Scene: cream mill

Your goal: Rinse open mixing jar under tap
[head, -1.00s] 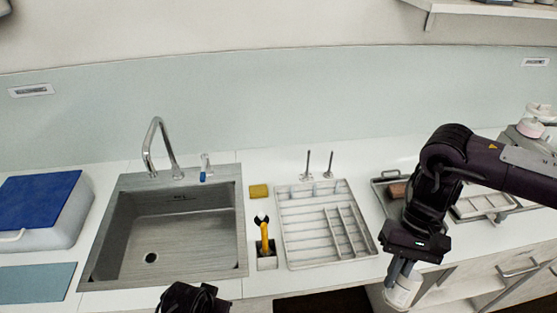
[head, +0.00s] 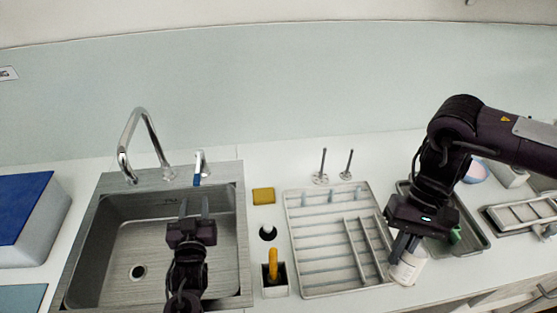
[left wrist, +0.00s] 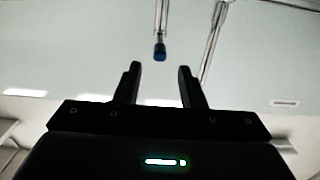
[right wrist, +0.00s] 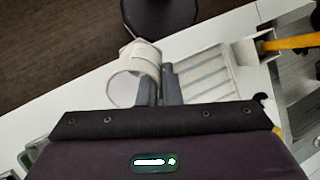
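The mixing jar (head: 409,268) is white and open. My right gripper (head: 402,246) is shut on its wall, right of the drying rack; in the right wrist view the jar (right wrist: 126,88) sits at the fingertips (right wrist: 168,88). My left gripper (head: 194,208) is open and empty over the sink (head: 125,245). In the left wrist view its two fingers (left wrist: 158,85) stand apart, with a blue-tipped lever (left wrist: 160,50) beyond them. The curved tap (head: 138,125) stands at the sink's back edge, with the lever (head: 199,165) to its right. No water stream is visible.
A white drying rack (head: 322,240) lies right of the sink. A yellow sponge (head: 263,195) and a holder with a yellow-handled brush (head: 273,265) stand between them. A blue-lidded box (head: 22,205) is at left. Trays (head: 470,240) lie at right.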

